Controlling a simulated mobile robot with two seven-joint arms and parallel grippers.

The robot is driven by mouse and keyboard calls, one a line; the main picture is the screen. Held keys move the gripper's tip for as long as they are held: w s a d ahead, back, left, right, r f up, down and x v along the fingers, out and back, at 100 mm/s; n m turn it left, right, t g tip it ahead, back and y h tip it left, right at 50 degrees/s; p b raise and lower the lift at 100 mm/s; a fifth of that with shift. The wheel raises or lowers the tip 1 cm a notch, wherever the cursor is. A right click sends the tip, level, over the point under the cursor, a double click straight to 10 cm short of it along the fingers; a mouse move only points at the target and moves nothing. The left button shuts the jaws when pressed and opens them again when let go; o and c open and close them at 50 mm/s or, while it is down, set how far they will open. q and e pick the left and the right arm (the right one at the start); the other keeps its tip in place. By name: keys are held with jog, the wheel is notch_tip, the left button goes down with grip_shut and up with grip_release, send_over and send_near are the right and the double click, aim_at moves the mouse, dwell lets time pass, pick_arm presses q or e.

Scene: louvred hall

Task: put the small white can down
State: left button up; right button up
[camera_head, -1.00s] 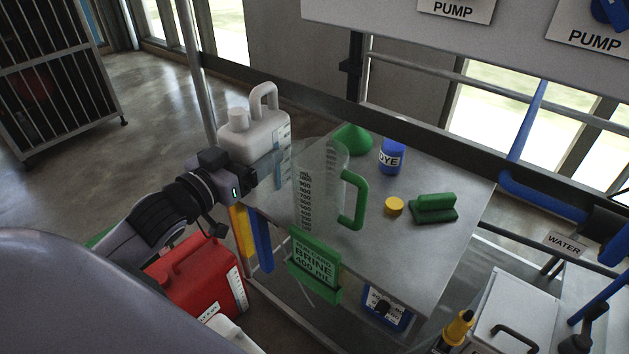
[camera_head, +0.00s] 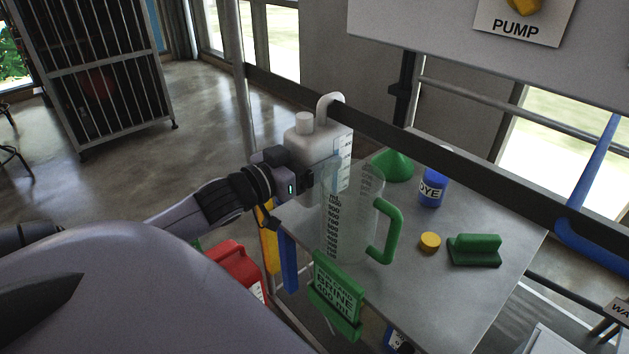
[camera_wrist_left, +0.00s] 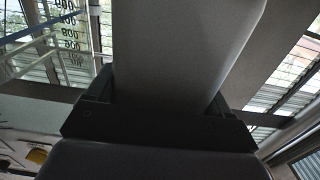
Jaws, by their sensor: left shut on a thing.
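The small white can (camera_head: 304,140), a jug-like container with a cap, a loop handle and a marked strip, is upright at the table's far left corner in the head view. My left gripper (camera_head: 312,180) is shut on it from the near side. In the left wrist view the pale can (camera_wrist_left: 185,45) fills the space between the dark fingers (camera_wrist_left: 160,115). The clear measuring jug and my gripper hide its lower part, so I cannot tell whether its base touches the table. My right gripper is not in view.
The clear jug with a green handle (camera_head: 398,232) stands on the grey table (camera_head: 440,290), close by the can. A green cone (camera_head: 393,166), blue dye pot (camera_head: 432,192), yellow cap (camera_head: 430,242) and green block (camera_head: 474,251) are farther right. A dark rail (camera_head: 450,165) runs behind.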

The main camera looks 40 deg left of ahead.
pick_arm(q)
jog(key=shift+f+b, duration=0.4)
jog(key=shift+f, duration=1.6)
jog(key=shift+f, duration=0.1)
jog(key=o, duration=1.6)
jog(key=shift+f, duration=0.15)
jog(key=shift+s+a+p, duration=0.1)
jog(key=shift+s+a, duration=0.05)
jog(key=shift+s, duration=1.85)
jog(key=shift+s+a+p, duration=0.1)
jog(key=shift+s+a, duration=0.1)
jog(key=shift+s, duration=1.8)
jog(key=shift+s+a+p, duration=0.1)
jog(key=shift+s+a, duration=0.05)
jog(key=shift+s, duration=1.85)
